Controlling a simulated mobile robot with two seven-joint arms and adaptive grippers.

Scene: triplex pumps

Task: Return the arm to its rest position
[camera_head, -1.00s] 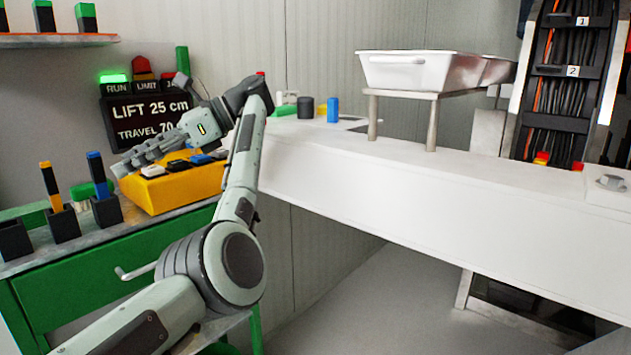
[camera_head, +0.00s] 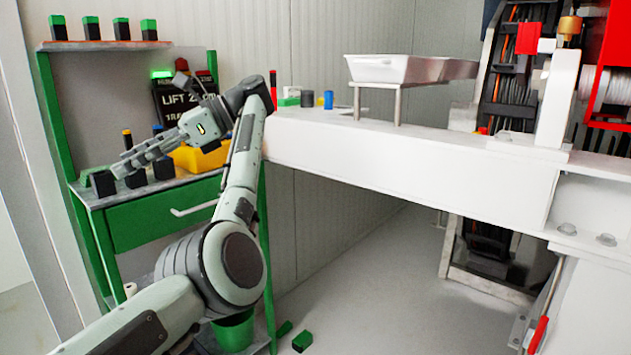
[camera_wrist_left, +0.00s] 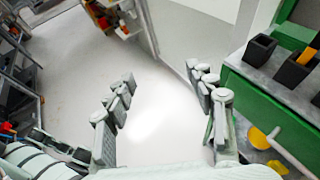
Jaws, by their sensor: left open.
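My left arm comes in from the lower left of the head view. Its elbow is bent, and the forearm rises and folds back to the left. My left gripper (camera_head: 142,158) is in front of the green workbench (camera_head: 150,222) and its black holders in that view. In the left wrist view the left gripper (camera_wrist_left: 165,90) has its two fingers wide apart, with only bare floor between them. It holds nothing. My right gripper is not in view.
The yellow box (camera_head: 195,157) and the lift sign (camera_head: 180,103) are behind my gripper. A white beam (camera_head: 400,170) with a white tray (camera_head: 385,69) on a stand extends to the right. A green block (camera_head: 302,341) lies on the floor. Open floor lies below the beam.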

